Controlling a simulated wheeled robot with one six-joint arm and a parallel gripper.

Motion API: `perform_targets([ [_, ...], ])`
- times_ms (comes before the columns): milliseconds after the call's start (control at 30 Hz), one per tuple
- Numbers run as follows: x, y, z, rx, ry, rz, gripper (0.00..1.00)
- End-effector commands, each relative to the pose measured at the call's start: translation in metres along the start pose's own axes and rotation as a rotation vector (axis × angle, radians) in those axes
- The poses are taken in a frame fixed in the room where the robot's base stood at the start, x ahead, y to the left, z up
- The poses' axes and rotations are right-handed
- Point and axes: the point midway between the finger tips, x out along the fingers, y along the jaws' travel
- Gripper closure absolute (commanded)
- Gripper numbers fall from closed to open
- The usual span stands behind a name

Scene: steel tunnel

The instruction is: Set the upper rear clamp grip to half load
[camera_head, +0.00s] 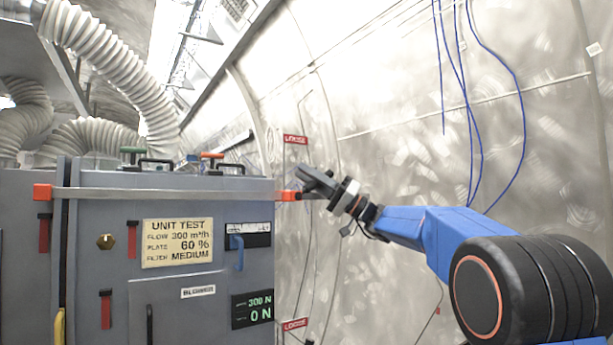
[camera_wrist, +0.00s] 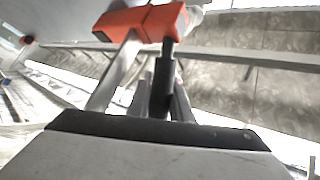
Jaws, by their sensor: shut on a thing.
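The cabinet (camera_head: 180,290) has an orange clamp grip (camera_head: 287,196) at its upper right edge, at the end of a metal bar (camera_head: 150,194). My gripper (camera_head: 302,180) reaches in from the right and is shut on this grip. In the wrist view the orange grip (camera_wrist: 140,22) lies across the top, with my gripper (camera_wrist: 168,45) at it; the far finger is partly hidden. A red tag reading LOOSE (camera_head: 295,139) is on the wall above the grip. A dark display (camera_head: 253,309) on the cabinet reads 300 N above 0 N.
Another orange block (camera_head: 42,191) is at the bar's left end. A lower LOOSE tag (camera_head: 294,324) is near the cabinet's right side. Blue cables (camera_head: 462,90) hang on the curved tunnel wall at right.

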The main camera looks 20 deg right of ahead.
Motion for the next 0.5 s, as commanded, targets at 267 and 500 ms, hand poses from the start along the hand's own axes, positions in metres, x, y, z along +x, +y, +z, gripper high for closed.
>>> perform_targets([
  [267, -0.0002, 0.0003, -0.0002, 0.0, 0.0, 0.001, 0.62],
  [500, -0.0027, 0.0003, -0.0003, -0.001, 0.0, 0.001, 0.62],
])
